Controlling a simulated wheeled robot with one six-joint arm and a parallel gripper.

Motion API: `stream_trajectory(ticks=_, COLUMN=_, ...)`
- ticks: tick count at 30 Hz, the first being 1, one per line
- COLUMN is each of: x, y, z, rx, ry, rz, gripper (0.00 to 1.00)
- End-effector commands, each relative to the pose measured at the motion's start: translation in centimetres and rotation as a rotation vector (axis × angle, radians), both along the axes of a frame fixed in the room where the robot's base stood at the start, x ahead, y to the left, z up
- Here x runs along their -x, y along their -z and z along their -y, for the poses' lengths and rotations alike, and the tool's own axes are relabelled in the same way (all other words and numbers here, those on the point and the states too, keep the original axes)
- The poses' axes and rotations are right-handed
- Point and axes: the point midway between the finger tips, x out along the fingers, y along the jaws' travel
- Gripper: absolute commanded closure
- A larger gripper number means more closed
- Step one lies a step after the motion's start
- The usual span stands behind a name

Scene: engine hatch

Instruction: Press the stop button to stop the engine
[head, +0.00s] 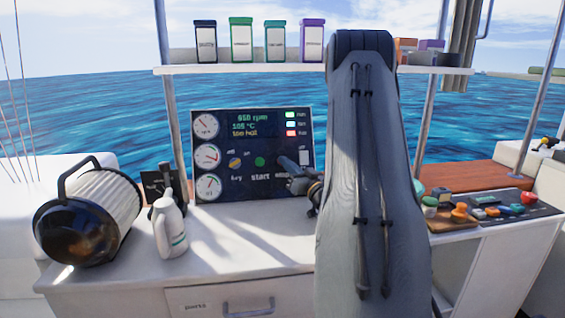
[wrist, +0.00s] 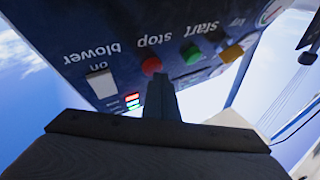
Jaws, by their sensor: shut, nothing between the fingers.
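The dark engine panel (head: 225,188) stands upright at the back of the white counter. In the wrist view it appears upside down, and the red stop button (wrist: 151,65) sits beside the green start button (wrist: 190,54). My gripper (wrist: 161,80) is shut and empty, its tips right at the edge of the red button in the picture; I cannot tell whether they touch it. In the head view my gripper (head: 284,163) is at the panel, just right of the green start button (head: 259,161), and hides the stop button. The panel screen (head: 252,125) is lit and shows an rpm figure.
A large ribbed cylinder with a handle (head: 112,205) and a white jug (head: 169,228) stand left of the panel. A shelf (head: 260,69) with several small boxes runs above it. Right of my arm lies a console (head: 510,212) with coloured knobs. The white counter (head: 235,238) before the panel is clear.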

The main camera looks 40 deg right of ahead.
Motion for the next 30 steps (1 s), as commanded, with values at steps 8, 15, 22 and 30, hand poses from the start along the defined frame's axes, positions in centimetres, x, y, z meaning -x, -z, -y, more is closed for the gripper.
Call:
stream_trajectory(ticks=8, x=-0.28, y=0.22, z=0.14, rx=0.000, ry=0.000, rz=-0.001, gripper=1.00)
stream_trajectory(ticks=15, x=-0.48, y=0.45, z=0.26, rx=0.000, ry=0.001, rz=-0.002, gripper=1.00)
stream_trajectory(ticks=22, x=-0.69, y=0.70, z=0.36, rx=-0.001, ry=0.001, rz=-0.004, gripper=1.00)
stream_trajectory(ticks=30, x=-0.94, y=1.02, z=0.49, rx=-0.001, ry=0.002, rz=-0.006, gripper=1.00)
